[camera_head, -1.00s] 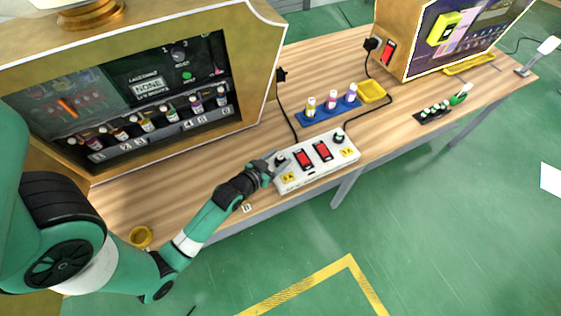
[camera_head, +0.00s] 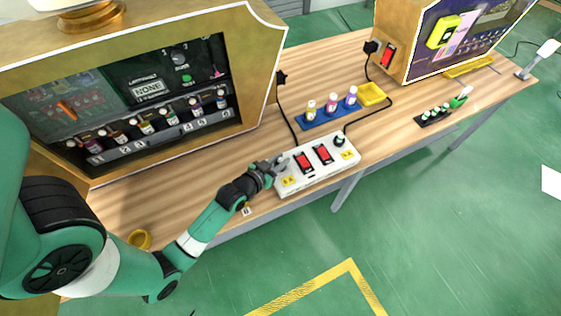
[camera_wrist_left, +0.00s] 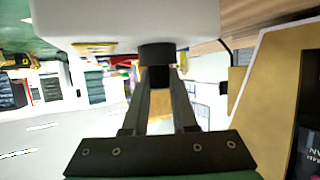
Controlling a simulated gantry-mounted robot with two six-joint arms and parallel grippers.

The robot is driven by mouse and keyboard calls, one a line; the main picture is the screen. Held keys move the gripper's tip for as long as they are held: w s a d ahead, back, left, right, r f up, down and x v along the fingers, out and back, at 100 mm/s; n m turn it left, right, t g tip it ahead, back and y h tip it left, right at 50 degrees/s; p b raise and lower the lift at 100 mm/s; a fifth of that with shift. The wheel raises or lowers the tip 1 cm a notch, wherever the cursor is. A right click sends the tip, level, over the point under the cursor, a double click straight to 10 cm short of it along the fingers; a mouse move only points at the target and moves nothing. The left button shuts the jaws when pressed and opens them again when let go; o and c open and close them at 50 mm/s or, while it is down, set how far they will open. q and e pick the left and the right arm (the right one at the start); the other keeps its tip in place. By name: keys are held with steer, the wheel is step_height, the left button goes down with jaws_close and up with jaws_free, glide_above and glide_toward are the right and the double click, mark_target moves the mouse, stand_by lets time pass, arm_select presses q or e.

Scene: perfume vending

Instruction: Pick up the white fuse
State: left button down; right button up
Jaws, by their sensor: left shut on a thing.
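The white power box (camera_head: 318,176) sits near the table's front edge with two red switches (camera_head: 304,163) on top. A dark round cap (camera_head: 340,140) stands at its right end. My left gripper (camera_head: 279,162) is at the box's left end, low over its top. In the left wrist view my fingers (camera_wrist_left: 158,78) are closed on a dark round cap (camera_wrist_left: 157,52) against the white box. No white fuse can be made out clearly; the fingers and cap hide what is at that spot. My right gripper is not in view.
A blue rack (camera_head: 328,115) with several bottles and a yellow tray (camera_head: 371,94) stand behind the box. Black cables run from the box to two vending machines. A small white piece (camera_head: 247,211) is at the table's front edge.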

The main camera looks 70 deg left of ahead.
arm_select(q)
steer(key=shift+r, duration=0.1)
steer(key=shift+r, duration=0.2)
steer(key=r+p, duration=0.1)
steer(key=r, duration=0.1)
steer(key=r+p, duration=0.2)
steer(key=shift+d, duration=0.4)
steer(key=s+d+r+p, duration=0.3)
steer(key=d+r+p, duration=0.2)
steer(key=d+r, duration=0.3)
steer(key=d, duration=0.4)
steer(key=shift+s+d+r+p, duration=0.2)
steer(key=shift+s+d+p, duration=0.1)
steer(key=shift+d+p, duration=0.05)
